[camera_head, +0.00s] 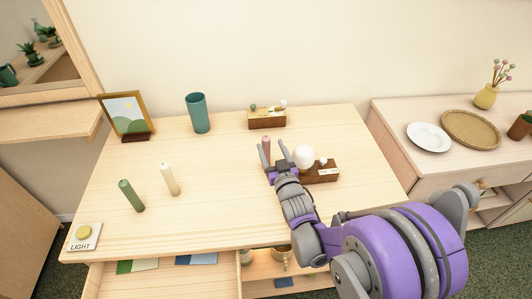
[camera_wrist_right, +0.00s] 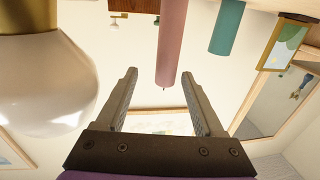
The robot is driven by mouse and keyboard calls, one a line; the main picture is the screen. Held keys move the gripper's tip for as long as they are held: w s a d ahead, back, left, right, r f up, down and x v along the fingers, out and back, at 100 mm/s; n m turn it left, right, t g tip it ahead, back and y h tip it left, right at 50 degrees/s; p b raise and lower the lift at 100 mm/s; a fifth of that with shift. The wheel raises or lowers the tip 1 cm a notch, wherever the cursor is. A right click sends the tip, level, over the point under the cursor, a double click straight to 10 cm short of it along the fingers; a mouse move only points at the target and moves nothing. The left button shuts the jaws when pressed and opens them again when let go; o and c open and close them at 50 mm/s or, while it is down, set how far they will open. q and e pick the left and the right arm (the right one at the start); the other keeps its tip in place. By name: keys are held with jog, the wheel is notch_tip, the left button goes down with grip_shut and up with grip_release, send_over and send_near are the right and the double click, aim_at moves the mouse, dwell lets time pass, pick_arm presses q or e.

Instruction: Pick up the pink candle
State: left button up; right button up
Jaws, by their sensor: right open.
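The pink candle (camera_head: 266,146) stands upright on the wooden table (camera_head: 225,215), right of its middle. It also shows in the right wrist view (camera_wrist_right: 172,45), which is upside down. My right gripper (camera_head: 273,153) is open and empty, with its fingers pointing at the candle. In the wrist view the candle lines up with the gap between the fingertips (camera_wrist_right: 158,74), nearer the right finger; whether it is inside the gap or just beyond is unclear. The fingers hide the candle's lower part in the head view. My left gripper is not in view.
A white rounded object (camera_head: 303,156) stands close right of the gripper, by a dark brown box (camera_head: 322,173). Green (camera_head: 131,195) and cream (camera_head: 170,179) candles stand left. The table's front middle is clear.

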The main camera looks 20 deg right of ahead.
jog(key=w, duration=0.6)
jog(key=shift+w+r+p, duration=0.2)
jog(key=shift+r+p, duration=0.05)
jog(key=shift+p, duration=0.2)
jog(key=shift+c, duration=0.3)
grip_shut()
dwell(0.8)
